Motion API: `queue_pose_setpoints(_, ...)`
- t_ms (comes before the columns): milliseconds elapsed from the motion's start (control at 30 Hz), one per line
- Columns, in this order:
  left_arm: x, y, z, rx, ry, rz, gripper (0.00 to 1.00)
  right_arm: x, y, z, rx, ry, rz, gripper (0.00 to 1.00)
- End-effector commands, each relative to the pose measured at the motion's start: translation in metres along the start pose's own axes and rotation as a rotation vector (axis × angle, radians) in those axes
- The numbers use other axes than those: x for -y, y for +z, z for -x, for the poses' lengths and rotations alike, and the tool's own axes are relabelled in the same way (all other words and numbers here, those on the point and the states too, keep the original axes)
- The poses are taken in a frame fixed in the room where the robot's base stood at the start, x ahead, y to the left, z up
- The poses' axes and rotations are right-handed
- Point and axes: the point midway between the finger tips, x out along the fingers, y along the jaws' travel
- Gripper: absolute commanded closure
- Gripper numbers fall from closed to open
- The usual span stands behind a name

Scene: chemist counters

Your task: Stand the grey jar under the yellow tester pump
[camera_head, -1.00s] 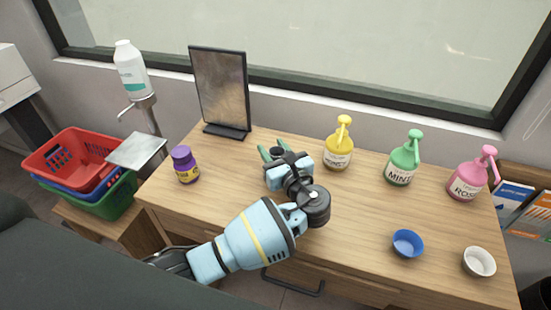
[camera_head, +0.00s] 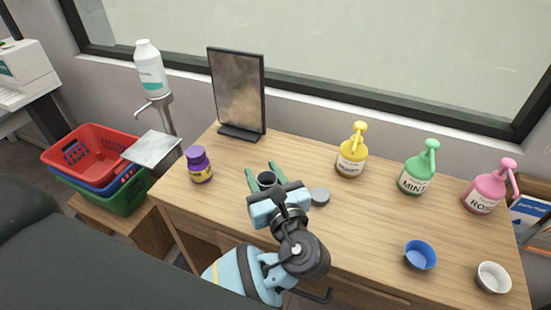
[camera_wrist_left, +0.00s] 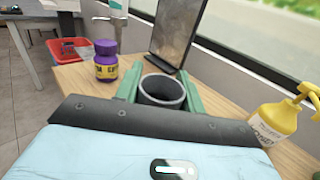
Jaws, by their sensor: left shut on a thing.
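The grey jar (camera_head: 266,180) is an open, dark-rimmed cup between the green fingers of my left gripper (camera_head: 264,177). The gripper is shut on it, and the jar looks upright. It also shows in the left wrist view (camera_wrist_left: 162,90), mouth up, with a finger on each side. I cannot tell whether its base touches the counter. The yellow tester pump (camera_head: 352,152) stands to the right and farther back, nozzle on top; it also shows at the right of the left wrist view (camera_wrist_left: 275,122). My right gripper is out of view.
Green (camera_head: 417,174) and pink (camera_head: 484,195) pumps stand farther right, with blue (camera_head: 420,255) and white (camera_head: 493,277) bowls in front. A purple jar (camera_head: 200,168) and a mirror (camera_head: 237,95) are to the left.

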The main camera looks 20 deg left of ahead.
Motion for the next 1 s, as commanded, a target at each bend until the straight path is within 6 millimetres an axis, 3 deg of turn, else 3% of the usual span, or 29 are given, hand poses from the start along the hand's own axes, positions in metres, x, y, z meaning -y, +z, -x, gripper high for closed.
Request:
queue_pose_setpoints(233, -0.021, 0.002, 0.018, 0.0, 0.001, 0.0, 0.9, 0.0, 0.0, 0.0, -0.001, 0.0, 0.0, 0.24)
queue_pose_setpoints(633, -0.024, 0.004, 0.021, 0.002, 0.001, 0.001, 0.9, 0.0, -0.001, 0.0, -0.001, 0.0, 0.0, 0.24)
queue_pose_setpoints(833, -0.028, -0.004, 0.012, 0.01, -0.057, -0.012, 0.91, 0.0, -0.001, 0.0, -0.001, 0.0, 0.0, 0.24)
queue_pose_setpoints(1000, -0.037, -0.019, -0.004, 0.024, -0.213, -0.03, 0.91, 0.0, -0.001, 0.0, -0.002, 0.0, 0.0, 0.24)
